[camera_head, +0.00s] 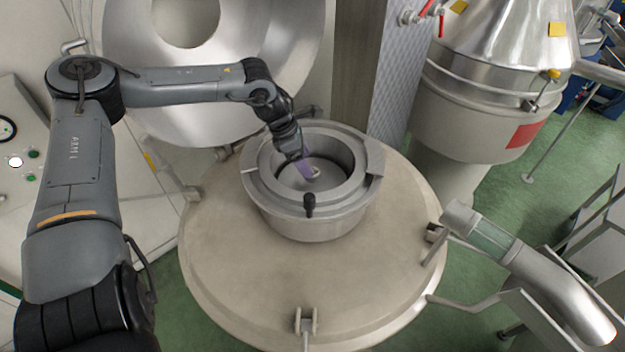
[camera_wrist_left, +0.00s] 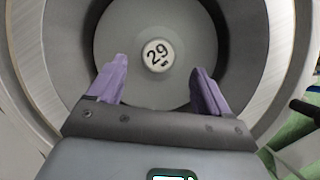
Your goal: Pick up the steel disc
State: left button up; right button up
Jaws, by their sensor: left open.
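A small round steel disc (camera_wrist_left: 157,54) with a pale face and a black "29" lies on the grey floor of a round metal well (camera_head: 313,198). Whether the fingertips are level with the disc cannot be told. My right gripper is not in view.
The well's thick rim and walls surround the fingers closely. A black knob (camera_head: 309,204) stands at its near rim. The well sits on a round beige lid (camera_head: 250,285) with clamps at its edge. A steel pipe with a glass section (camera_head: 490,238) stands at right.

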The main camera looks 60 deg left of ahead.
pick_arm(q)
jog(key=shift+x, duration=2.3)
jog(key=shift+c, duration=0.4)
jog(key=c, duration=1.2)
grip_shut()
jog(key=shift+r, duration=0.2)
